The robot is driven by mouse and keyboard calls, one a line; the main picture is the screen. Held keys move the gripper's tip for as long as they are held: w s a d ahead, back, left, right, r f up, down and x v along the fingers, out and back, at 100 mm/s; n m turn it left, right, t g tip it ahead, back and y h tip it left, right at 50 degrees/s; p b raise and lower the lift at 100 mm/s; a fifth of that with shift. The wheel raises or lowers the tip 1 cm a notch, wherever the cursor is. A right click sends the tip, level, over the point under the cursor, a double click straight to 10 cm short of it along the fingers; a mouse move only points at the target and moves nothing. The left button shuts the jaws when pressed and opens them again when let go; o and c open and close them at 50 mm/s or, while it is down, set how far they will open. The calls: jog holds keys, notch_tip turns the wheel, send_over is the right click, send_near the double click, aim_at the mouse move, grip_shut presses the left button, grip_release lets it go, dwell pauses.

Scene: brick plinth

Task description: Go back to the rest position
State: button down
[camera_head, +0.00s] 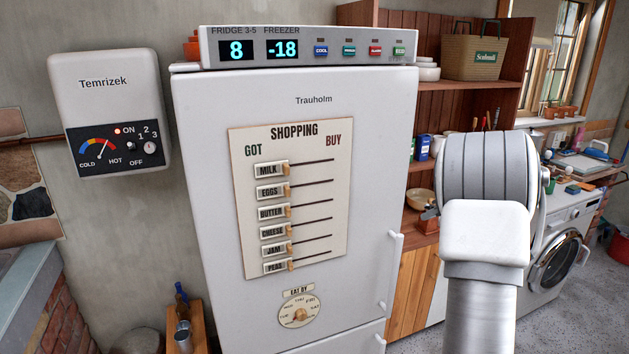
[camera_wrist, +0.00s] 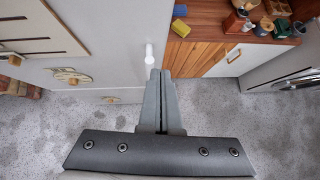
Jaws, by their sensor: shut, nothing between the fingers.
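My gripper (camera_wrist: 159,95) shows in the wrist view with its two fingers together and nothing between them. It points toward the fridge's right edge and is seen over the grey floor. In the head view my arm rises at the right, and the gripper itself is hidden behind it. The white fridge (camera_head: 350,150) stands in the middle with its doors closed. Its door handle (camera_head: 394,270) is at the right edge, and a white handle end (camera_wrist: 149,54) shows just beyond my fingertips in the wrist view. I cannot tell whether they touch.
The shopping board (camera_head: 292,200) on the fridge has several sliders, all at the left. A heater box (camera_head: 108,90) hangs on the left wall. A wooden shelf unit (camera_head: 470,98) and a washing machine (camera_head: 560,262) stand to the right. Speckled floor (camera_wrist: 285,125) is clear below.

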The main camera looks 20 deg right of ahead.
jog(key=a+r+m+t+h, duration=0.1)
jog(key=a+r+m, duration=0.1)
jog(key=r+m, duration=0.15)
jog(key=w+a+r+m+t+h, duration=0.1)
jog(key=r+m, duration=0.1)
jog(key=r, duration=0.3)
jog(key=a+r+m+t+h, duration=0.1)
jog(key=a+r+m, duration=0.15)
jog(key=r, duration=0.25)
jog(key=s+a+r+m+h, duration=0.3)
jog(key=s+a+r+m, duration=0.4)
jog(key=m, duration=0.5)
jog(key=s+a+f+m+g+y, duration=0.2)
jog(key=s+a+f+m, duration=0.2)
jog(key=s+a, duration=0.3)
jog(key=s+a+f+m+g+y, duration=0.2)
jog(key=s+a+f+m, duration=0.3)
jog(key=s+a, duration=0.3)
jog(key=s+a+f+m+g+y, duration=0.2)
jog(key=s+a+f+m, duration=0.2)
jog(key=s, duration=0.9)
jog(key=a+m, duration=0.3)
jog(key=shift+a+f+g, duration=0.3)
jog(key=shift+a+g, duration=0.05)
jog(key=shift+g, duration=0.05)
jog(key=shift+a, duration=0.1)
